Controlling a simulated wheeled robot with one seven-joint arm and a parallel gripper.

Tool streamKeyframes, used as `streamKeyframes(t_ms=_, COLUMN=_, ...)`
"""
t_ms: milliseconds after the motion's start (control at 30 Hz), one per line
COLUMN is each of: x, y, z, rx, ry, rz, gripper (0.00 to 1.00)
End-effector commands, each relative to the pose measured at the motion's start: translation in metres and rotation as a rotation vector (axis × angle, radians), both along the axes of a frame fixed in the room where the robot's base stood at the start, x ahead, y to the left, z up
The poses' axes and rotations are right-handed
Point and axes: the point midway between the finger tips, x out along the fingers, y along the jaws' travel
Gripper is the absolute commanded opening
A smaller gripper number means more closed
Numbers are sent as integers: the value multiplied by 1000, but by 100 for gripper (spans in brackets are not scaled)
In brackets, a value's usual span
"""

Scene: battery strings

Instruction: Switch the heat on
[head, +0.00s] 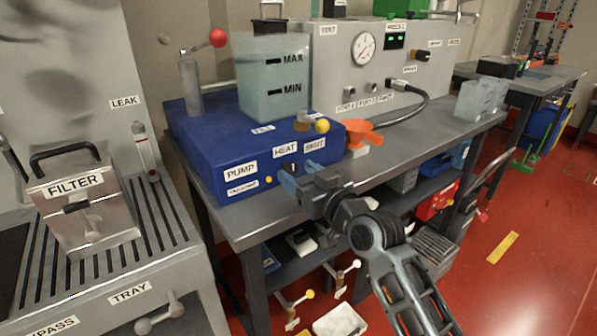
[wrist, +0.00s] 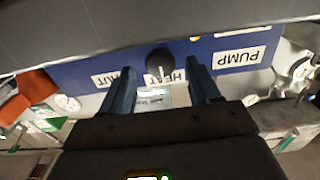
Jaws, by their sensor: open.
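The HEAT knob (wrist: 160,62) is a round black dial with a pale pointer line, on the front of the blue unit (head: 215,145). The HEAT label (head: 285,149) is above it in the head view. The wrist view is upside down and shows the knob between my two fingertips. My gripper (head: 290,180) is open and empty, with its fingers pointing at the blue front panel around the knob. I cannot tell whether the fingers touch the knob. In the head view my gripper hides part of the panel under the label.
The PUMP label (head: 240,169) is left of HEAT. A MAX/MIN tank (head: 272,85) and a yellow knob (head: 322,125) are on the unit. The FILTER box (head: 80,205) is at the left. The bench's front edge lies below my gripper.

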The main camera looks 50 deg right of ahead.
Motion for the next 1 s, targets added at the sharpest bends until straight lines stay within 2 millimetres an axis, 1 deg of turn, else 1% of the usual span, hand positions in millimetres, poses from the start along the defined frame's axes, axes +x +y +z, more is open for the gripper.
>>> streamKeyframes(t_ms=33, x=4, y=-1, z=1, rx=1, ry=-1, rz=0, gripper=61)
streamKeyframes(t_ms=133, x=9, y=-2, z=0, rx=1, ry=0, rz=0, gripper=61)
streamKeyframes(t_ms=433, x=10, y=-3, z=0, rx=1, ry=0, rz=1, gripper=60)
streamKeyframes(t_ms=900, x=10, y=-2, z=0, rx=1, ry=0, rz=0, gripper=15)
streamKeyframes(t_ms=1000, x=10, y=-2, z=0, rx=1, ry=0, rz=0, gripper=8)
